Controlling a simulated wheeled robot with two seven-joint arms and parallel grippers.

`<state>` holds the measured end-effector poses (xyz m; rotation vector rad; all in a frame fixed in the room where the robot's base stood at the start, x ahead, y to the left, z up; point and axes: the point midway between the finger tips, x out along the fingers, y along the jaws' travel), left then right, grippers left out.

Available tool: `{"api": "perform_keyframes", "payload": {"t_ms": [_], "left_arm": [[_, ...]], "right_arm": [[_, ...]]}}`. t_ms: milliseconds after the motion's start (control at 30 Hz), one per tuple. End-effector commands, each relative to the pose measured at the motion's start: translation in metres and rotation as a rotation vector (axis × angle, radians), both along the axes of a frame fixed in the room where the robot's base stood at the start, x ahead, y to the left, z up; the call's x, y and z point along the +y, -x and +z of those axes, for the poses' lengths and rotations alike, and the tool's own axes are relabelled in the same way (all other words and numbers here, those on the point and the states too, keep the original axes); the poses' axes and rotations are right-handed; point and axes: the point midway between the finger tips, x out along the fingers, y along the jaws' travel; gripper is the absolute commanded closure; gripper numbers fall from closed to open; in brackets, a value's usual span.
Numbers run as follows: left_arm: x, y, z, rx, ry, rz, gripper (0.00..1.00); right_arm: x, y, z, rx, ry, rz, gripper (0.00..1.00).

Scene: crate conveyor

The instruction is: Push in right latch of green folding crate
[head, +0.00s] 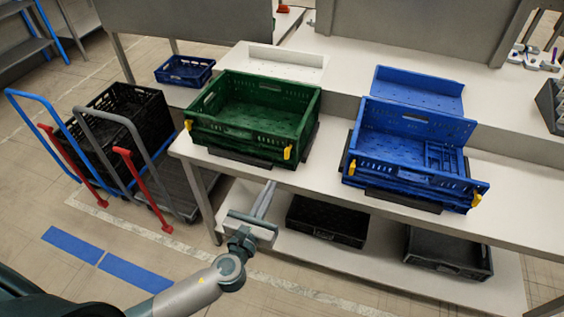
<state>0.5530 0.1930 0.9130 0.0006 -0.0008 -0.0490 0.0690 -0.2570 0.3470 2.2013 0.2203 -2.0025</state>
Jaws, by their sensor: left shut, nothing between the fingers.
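The green folding crate (240,134) stands open on the white table, with its walls up. Its right yellow latch (288,153) shows at the right end of the front wall, and its left yellow latch (188,125) at the left front corner. Whether either latch is pushed in is too small to tell. My left gripper (268,187) is shut and empty. In the picture it is below the crate's front, by the table's front edge, with its fingers pointing up toward the right latch and apart from it. My right gripper is out of view.
A blue folding crate (395,179) with yellow latches stands to the right on the same table (325,180). Black crates (327,221) sit on the lower shelf. Carts with a black crate (150,118) stand at the left. The table between the green and blue crates is clear.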

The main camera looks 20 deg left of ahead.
Motion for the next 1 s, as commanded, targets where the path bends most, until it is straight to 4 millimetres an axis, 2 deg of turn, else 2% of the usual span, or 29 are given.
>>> {"api": "perform_keyframes", "payload": {"t_ms": [300, 500, 700, 1000], "left_arm": [[-0.003, -0.058, 0.003, -0.001, 0.0, 0.001, 1.0], [-0.004, -0.087, 0.003, 0.0, 0.0, 0.0, 1.0], [-0.005, -0.103, 0.001, 0.0, 0.0, 0.001, 1.0], [-0.005, -0.105, 0.0, 0.001, 0.001, 0.0, 1.0]], "right_arm": [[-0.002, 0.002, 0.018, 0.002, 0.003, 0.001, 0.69], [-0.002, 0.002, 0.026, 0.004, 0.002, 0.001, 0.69], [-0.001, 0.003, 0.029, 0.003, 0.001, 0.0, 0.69], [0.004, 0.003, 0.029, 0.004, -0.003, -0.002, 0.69]]}}
